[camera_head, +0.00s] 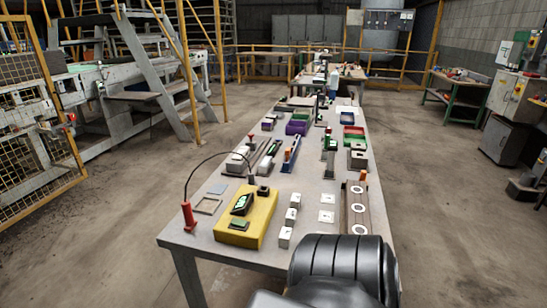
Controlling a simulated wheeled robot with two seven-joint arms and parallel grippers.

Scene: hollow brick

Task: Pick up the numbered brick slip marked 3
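Three small whitish blocks stand in a row near the front of the long grey table: a far block (295,200), a middle block (291,217) and a near block (285,237). They may be the brick slips, but any numbers on them are too small to read, so I cannot tell which is marked 3. A large black rounded part of my own arm fills the bottom right and covers the table's front corner. Neither gripper is in view.
A yellow device (258,217) with a red-handled probe (188,215) on a cable stands left of the blocks. A long fixture with white rings (358,203) stands to the right. Farther back, the table (208,246) is crowded with tools and bins. Floor is free on both sides.

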